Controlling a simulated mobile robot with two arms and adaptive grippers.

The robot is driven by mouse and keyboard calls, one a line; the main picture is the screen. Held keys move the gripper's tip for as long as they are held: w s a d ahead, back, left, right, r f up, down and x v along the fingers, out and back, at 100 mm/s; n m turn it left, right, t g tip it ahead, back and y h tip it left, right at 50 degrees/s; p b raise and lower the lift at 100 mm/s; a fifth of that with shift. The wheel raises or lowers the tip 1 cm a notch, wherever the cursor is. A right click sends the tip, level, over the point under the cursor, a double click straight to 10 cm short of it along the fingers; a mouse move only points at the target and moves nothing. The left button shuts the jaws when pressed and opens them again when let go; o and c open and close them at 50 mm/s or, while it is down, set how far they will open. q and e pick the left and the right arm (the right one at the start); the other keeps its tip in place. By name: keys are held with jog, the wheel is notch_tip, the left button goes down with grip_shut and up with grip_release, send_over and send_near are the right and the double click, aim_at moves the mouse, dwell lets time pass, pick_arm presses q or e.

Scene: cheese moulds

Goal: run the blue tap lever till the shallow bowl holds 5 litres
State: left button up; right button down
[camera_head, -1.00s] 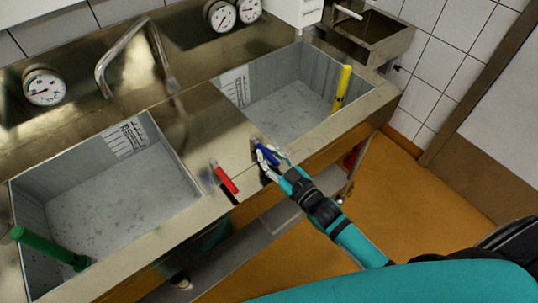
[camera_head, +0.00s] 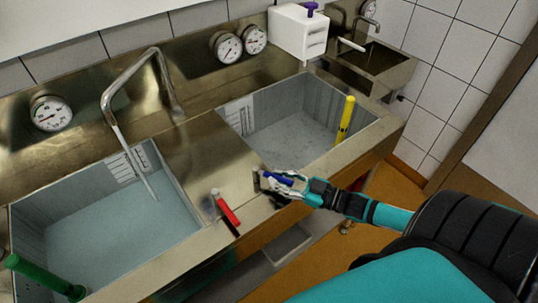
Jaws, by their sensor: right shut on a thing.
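My right gripper (camera_head: 271,181) is shut on the blue tap lever (camera_head: 278,178) at the front rim between two basins. A red lever (camera_head: 226,208) stands just left of it. The curved spout (camera_head: 150,62) points over the left basin (camera_head: 190,238), and a thin stream of water (camera_head: 138,168) falls from it into that basin. Pale blue water (camera_head: 115,225) covers the left basin's floor. A marked scale (camera_head: 128,165) is on its back wall, its figures too small to read. The right basin (camera_head: 355,108) shows no clear water. I cannot tell which basin is the shallow bowl. My left gripper is out of view.
A green upright handle (camera_head: 40,275) is in the left basin and a yellow one (camera_head: 345,118) in the right. Round gauges (camera_head: 50,113) are on the back panel. A white box (camera_head: 298,32) and a small sink (camera_head: 375,62) stand at the back right.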

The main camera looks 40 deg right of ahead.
jog(key=shift+d+f+g+y, duration=0.1)
jog(key=shift+d+g+y, duration=0.05)
jog(key=shift+g+y, duration=0.2)
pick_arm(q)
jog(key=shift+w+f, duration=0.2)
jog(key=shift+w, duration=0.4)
pick_arm(e)
jog(key=c, duration=1.2)
grip_release()
jog(key=shift+w+f, duration=0.1)
jog(key=shift+c, duration=0.2)
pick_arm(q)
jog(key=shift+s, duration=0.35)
pick_arm(e)
jog(key=shift+s+d, duration=0.1)
jog(key=shift+s, duration=0.15)
jog(key=v, duration=1.1)
jog(key=shift+s, duration=0.35)
jog(key=shift+d, duration=0.1)
